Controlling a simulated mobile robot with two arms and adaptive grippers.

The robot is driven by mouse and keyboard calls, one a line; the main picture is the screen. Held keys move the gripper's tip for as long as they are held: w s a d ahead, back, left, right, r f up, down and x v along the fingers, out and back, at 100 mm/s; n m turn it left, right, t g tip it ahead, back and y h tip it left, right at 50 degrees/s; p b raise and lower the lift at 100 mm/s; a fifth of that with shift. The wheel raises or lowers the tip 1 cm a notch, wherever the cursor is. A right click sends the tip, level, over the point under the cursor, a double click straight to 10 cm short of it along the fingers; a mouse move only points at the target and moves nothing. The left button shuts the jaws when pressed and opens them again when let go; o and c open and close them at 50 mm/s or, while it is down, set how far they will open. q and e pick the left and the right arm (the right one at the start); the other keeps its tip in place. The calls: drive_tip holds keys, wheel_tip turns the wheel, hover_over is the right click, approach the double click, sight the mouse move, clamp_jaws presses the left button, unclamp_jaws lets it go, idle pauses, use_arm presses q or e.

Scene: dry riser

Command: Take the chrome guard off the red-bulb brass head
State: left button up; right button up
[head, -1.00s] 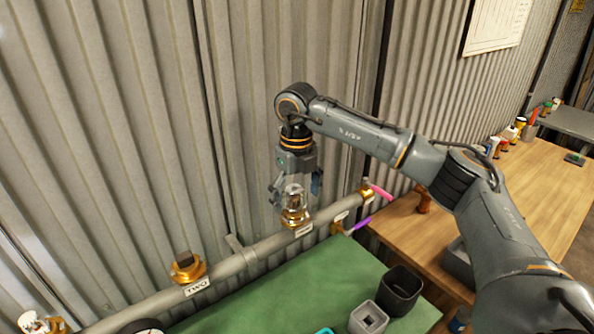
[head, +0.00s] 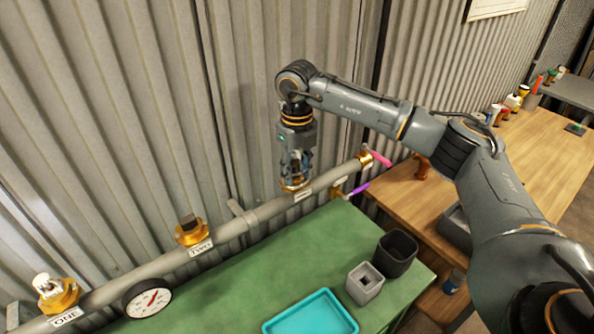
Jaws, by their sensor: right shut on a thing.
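A brass head (head: 296,186) stands on the grey pipe (head: 245,224), at the third label from the left. My right gripper (head: 296,174) points down over this head and is shut on the chrome guard around it. The fingers hide most of the guard and the bulb, so I cannot tell the bulb's colour. The guard seems to be still at the head, with no clear gap. Brass head TWO (head: 192,233) has a dark square top. Brass head ONE (head: 58,296) carries a whitish, shiny piece. My left gripper is not in view.
A corrugated wall (head: 130,120) stands close behind the pipe. A gauge (head: 148,298) hangs at the pipe's front. The green bench (head: 235,288) holds a teal tray (head: 312,316), a grey block holder (head: 364,284) and a dark bin (head: 396,254). Green surface left of the tray is clear.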

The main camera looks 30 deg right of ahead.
sight(297, 156)
drive_tip(key=o, duration=0.4)
drive_tip(key=shift+s+f, duration=0.15)
drive_tip(key=shift+f, duration=0.15)
drive_tip(key=c, duration=0.4)
drive_tip(key=shift+r, duration=0.1)
drive_tip(key=shift+w+r+p, duration=0.25)
drive_tip(key=shift+r+p, duration=0.3)
drive_tip(key=shift+r, duration=0.3)
drive_tip(key=shift+s+r, duration=0.1)
drive_tip(key=shift+r, duration=0.4)
drive_tip(key=shift+r+p, duration=0.1)
drive_tip(key=shift+p, duration=0.2)
drive_tip(key=shift+r, duration=0.35)
drive_tip(key=shift+c, duration=0.2)
drive_tip(key=shift+r+p, duration=1.65)
drive_tip(key=shift+r, duration=0.85)
clamp_jaws()
